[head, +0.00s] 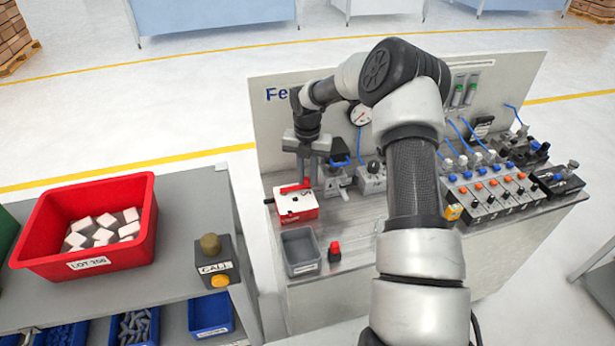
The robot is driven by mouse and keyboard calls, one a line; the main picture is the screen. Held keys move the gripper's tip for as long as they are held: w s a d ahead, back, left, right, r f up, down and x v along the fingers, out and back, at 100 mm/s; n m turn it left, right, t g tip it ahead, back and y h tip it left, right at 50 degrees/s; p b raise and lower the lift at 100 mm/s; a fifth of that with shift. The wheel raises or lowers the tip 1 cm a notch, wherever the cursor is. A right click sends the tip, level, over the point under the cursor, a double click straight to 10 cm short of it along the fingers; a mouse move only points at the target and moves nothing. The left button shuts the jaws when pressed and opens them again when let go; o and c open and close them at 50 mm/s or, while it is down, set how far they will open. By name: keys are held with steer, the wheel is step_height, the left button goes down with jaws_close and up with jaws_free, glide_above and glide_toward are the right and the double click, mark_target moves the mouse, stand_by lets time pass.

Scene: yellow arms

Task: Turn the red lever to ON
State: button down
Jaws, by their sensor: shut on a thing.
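The red lever (290,189) lies across the white top of a small red-sided box (297,214) at the left end of the workbench panel. A mark like an "S" shows on the top near my gripper; the ON label cannot be read. My gripper (306,180) reaches down from above onto the lever's right part and is shut on it. The fingers partly hide the lever's end. A dark knob sticks out of the box's left side.
A grey tray (300,250) and a red-topped button (334,251) stand in front of the box. Pneumatic valves with blue tubes (485,190) fill the right side. A call button box (216,262) and a red bin (90,228) of white blocks are on the left table.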

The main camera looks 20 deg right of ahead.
mark_target(307, 178)
steer(key=shift+w, duration=0.15)
stand_by(0.3)
steer(key=c, duration=1.6)
jaws_free()
steer(key=shift+c, duration=0.2)
step_height(307, 178, up, 18)
steer(key=shift+f, duration=0.25)
